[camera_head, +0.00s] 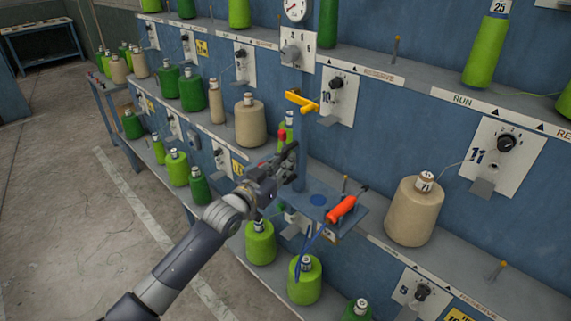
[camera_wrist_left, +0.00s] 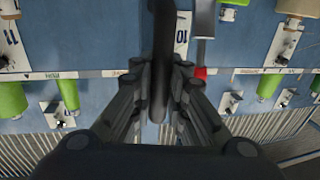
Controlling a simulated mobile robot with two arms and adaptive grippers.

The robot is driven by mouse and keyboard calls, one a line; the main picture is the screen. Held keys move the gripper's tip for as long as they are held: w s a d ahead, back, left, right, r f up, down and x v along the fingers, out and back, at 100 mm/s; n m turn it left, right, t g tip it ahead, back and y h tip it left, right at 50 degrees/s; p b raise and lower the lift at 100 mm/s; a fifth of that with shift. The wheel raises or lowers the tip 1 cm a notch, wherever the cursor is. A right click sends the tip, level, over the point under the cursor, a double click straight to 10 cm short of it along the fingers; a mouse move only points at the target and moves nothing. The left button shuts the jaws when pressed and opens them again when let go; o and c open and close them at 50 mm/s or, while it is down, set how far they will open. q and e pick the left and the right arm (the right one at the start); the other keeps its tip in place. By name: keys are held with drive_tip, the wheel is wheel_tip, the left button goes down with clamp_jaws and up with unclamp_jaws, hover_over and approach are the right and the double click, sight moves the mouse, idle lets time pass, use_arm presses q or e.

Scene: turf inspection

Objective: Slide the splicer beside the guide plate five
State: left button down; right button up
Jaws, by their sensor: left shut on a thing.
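The splicer appears to be the blue carriage with an upright post (camera_head: 300,150), a yellow bracket at the top, and a small tray (camera_head: 318,201) carrying an orange-handled tool (camera_head: 341,208). My left gripper (camera_head: 290,163) is at the post, above the tray. In the left wrist view, its fingers (camera_wrist_left: 160,100) are closed around a dark upright bar (camera_wrist_left: 162,40), seemingly part of the splicer. Guide plate five (camera_head: 418,292), white with a black knob, is low on the blue frame, right of and below the tray. My right gripper is not in view.
A large beige bobbin (camera_head: 415,209) stands on the shelf right of the tray. Green bobbins (camera_head: 305,280) stand below it. Plate 10 (camera_head: 338,96) is above, and plate 11 (camera_head: 505,155) is at the right. The floor (camera_head: 60,220) at left is clear.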

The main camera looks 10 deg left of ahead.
use_arm(q)
drive_tip(key=shift+f, duration=0.25)
drive_tip(key=c, duration=1.8)
unclamp_jaws()
drive_tip(key=shift+o, duration=1.1)
drive_tip(key=shift+s+r, duration=0.1)
drive_tip(key=shift+r, duration=0.05)
drive_tip(key=shift+a, duration=0.1)
drive_tip(key=v, duration=1.2)
